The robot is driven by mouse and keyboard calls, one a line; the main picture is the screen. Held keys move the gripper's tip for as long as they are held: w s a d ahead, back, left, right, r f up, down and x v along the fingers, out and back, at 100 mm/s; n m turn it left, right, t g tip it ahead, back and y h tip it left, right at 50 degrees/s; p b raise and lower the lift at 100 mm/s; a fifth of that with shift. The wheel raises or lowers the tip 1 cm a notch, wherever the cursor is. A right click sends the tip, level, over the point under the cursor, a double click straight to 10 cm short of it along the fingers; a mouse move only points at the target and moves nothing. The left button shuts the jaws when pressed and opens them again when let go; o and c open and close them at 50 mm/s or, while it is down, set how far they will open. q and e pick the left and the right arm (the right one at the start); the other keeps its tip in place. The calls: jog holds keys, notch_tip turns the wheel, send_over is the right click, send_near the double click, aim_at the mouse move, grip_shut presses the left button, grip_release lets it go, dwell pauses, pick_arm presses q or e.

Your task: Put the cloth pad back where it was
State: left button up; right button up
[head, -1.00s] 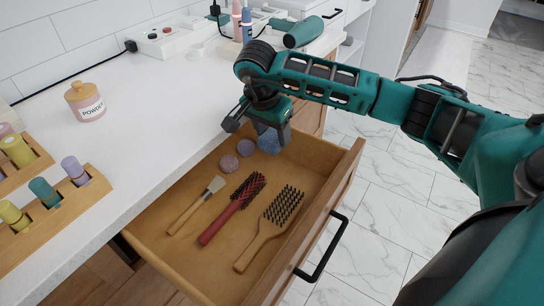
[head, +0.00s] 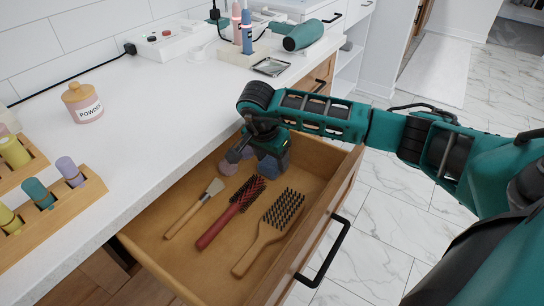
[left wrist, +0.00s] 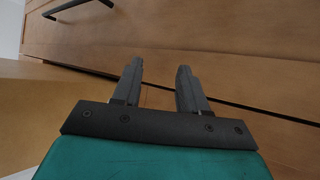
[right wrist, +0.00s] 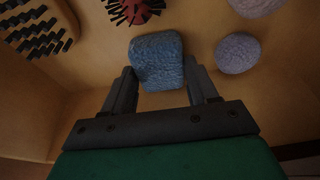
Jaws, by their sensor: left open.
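The open drawer (head: 158,248) sticks out under the white counter. The blue-grey cloth pad (right wrist: 157,62) shows in the right wrist view between the two fingers of my right gripper (right wrist: 161,75); both its sides meet the fingers. In the head view my right gripper (head: 258,158) is low inside the drawer's far end and hides most of the pad. I cannot tell whether the pad touches the drawer floor. My left gripper (left wrist: 160,68) is open and empty in the left wrist view, near a wooden drawer front.
Two round mauve pieces (right wrist: 238,53) lie beside the pad. A red round brush (head: 230,212), a wooden paddle brush (head: 268,230) and a small brush (head: 195,208) lie nearer in the drawer. A powder jar (head: 83,103), a metal tray (head: 271,67) and a hair dryer (head: 304,36) stand on the counter.

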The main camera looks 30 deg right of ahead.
aim_at(265, 168)
jog(key=o, duration=0.4)
jog(key=shift+o, duration=0.2)
jog(key=shift+r, duration=0.1)
jog(key=shift+r, duration=0.25)
jog(key=p+v, duration=0.2)
jog(key=v, duration=0.9)
jog(key=shift+a+r, duration=0.15)
jog(key=shift+r, duration=0.15)
